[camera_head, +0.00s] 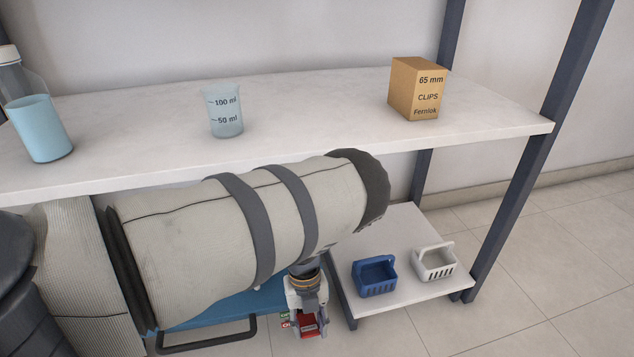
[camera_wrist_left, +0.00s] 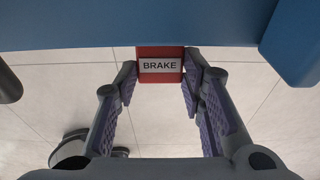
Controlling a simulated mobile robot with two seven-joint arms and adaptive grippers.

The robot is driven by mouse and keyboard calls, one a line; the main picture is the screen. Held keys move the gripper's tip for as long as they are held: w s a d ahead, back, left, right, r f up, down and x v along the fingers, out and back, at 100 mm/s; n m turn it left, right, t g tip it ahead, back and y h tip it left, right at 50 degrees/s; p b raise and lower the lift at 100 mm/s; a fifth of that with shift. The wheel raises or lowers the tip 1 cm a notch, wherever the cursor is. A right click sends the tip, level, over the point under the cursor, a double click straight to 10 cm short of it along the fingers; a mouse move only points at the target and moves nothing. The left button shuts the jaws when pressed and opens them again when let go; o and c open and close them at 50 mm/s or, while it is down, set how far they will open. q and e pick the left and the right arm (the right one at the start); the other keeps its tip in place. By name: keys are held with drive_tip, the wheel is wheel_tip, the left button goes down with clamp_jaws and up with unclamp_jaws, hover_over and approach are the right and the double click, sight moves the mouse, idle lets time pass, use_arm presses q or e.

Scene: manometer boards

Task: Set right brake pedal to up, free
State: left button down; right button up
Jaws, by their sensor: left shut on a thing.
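The red brake pedal (camera_wrist_left: 160,54) with a white "BRAKE" label sticks out from the edge of a blue panel (camera_wrist_left: 200,22) in the left wrist view. My left gripper (camera_wrist_left: 160,84) has its purple-padded fingers on both sides of the pedal and is shut on it. In the head view the red pedal (camera_head: 308,323) shows low beside the blue cart (camera_head: 240,306), partly covered by my left gripper (camera_head: 310,328). A small green and red marker (camera_head: 285,319) sits left of the pedal. I cannot tell the pedal's exact tilt. My right gripper is not in view.
The white upper shelf (camera_head: 300,112) holds a bottle (camera_head: 40,128), a beaker (camera_head: 224,112) and a clips box (camera_head: 417,88). My arm passes below it. Blue (camera_head: 375,277) and white (camera_head: 435,262) baskets stand on a low shelf. A dark handle (camera_head: 210,342) is left of the pedal.

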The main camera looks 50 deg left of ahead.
use_arm(q)
drive_tip(key=shift+a+r+h+b, duration=0.2)
drive_tip(key=shift+a+h+b, duration=0.1)
drive_tip(key=shift+h, duration=0.2)
drive_tip(key=shift+w+a+r+g, duration=0.1)
drive_tip(key=shift+g, duration=0.2)
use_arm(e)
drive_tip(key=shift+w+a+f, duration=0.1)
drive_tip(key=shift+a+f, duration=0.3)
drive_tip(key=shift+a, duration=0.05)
use_arm(q)
drive_tip(key=shift+r, duration=0.1)
drive_tip(key=c, duration=1)
unclamp_jaws()
drive_tip(key=shift+c, duration=0.2)
